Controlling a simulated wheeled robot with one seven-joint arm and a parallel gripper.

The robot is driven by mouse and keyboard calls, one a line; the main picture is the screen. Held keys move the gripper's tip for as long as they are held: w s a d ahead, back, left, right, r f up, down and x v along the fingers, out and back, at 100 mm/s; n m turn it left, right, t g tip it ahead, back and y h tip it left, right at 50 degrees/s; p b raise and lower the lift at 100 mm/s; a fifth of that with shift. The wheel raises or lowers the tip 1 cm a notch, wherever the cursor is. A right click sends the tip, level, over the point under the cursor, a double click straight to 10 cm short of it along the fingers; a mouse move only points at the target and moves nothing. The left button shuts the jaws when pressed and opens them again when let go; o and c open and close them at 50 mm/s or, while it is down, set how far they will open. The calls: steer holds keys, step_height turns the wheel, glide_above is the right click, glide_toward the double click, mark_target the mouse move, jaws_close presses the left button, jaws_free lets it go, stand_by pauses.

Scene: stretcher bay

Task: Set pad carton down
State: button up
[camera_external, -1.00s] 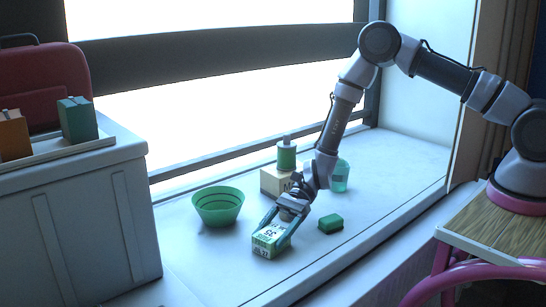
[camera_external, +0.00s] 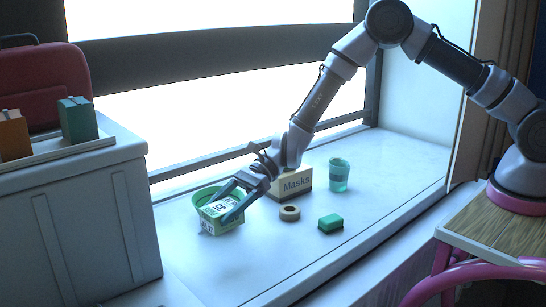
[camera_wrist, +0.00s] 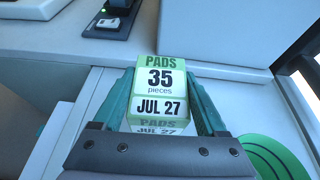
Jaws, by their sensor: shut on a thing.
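The pad carton (camera_external: 211,226) is a small green and white box. In the wrist view the carton (camera_wrist: 160,78) shows "PADS", "35 pieces" and "JUL 27". My gripper (camera_external: 223,210) is shut on it, with one teal finger along each side. I cannot tell whether the carton's underside touches the white sill (camera_external: 270,255).
A Masks box (camera_external: 296,183), a tape roll (camera_external: 289,213), a green block (camera_external: 330,223) and a teal cup (camera_external: 339,175) stand to the right. A grey cabinet (camera_external: 75,220) bounds the left side. The front sill between cabinet and block is clear.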

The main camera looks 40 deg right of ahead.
steer(key=x, duration=0.2)
steer(key=shift+w+a+f, duration=0.2)
steer(key=shift+a, duration=0.05)
step_height(320, 180, down, 4)
steer(key=shift+f, duration=2.3)
steer(key=shift+f, duration=0.15)
steer(key=o, duration=1.5)
steer(key=v, duration=1.2)
steer(key=shift+s, duration=0.2)
